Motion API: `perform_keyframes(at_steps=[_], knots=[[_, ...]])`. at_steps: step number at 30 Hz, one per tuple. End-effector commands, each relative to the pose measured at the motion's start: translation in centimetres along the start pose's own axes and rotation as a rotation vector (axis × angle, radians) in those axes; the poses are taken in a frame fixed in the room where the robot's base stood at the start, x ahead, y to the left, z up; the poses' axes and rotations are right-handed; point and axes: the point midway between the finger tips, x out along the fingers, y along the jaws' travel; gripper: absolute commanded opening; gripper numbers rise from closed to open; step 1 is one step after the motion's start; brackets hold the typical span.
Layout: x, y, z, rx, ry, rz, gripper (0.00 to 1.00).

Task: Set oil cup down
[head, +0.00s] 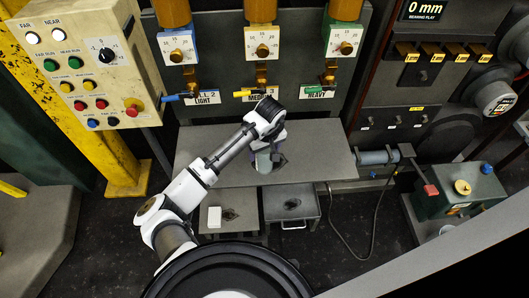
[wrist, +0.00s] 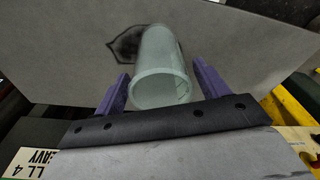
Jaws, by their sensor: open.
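The oil cup (wrist: 160,65) is a pale green, translucent cup. In the wrist view it stands between the two purple fingers of my gripper (wrist: 160,88), with a small gap showing on each side near the fingertips. In the head view the cup (head: 263,161) is on or just over the grey shelf (head: 205,160), near its middle, partly covered by my gripper (head: 268,155). The gripper is open around the cup. A dark stain (wrist: 124,46) marks the grey surface beside the cup in the wrist view.
Oil taps with dials and LIGHT, MEDIUM and HEAVY labels (head: 316,95) hang behind the shelf. A button panel (head: 85,65) stands at left. A grey drawer tray (head: 291,206) and a white block (head: 214,217) are below. The shelf's right part (head: 325,160) is clear.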

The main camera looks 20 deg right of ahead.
Motion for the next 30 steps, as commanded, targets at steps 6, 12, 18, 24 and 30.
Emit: perform_keyframes(at_steps=[6,12,18,24,30], knots=[[-4.6,0.1,0.1,0.002,0.003,0.005,0.74],[-8.4,0.1,0.1,0.003,0.002,0.003,0.74],[-10.4,0.2,0.0,0.0,0.005,0.007,0.77],[-10.0,5.6,0.6,-0.04,0.11,0.145,0.77],[-9.4,12.7,1.6,-0.182,0.317,0.359,0.77]])
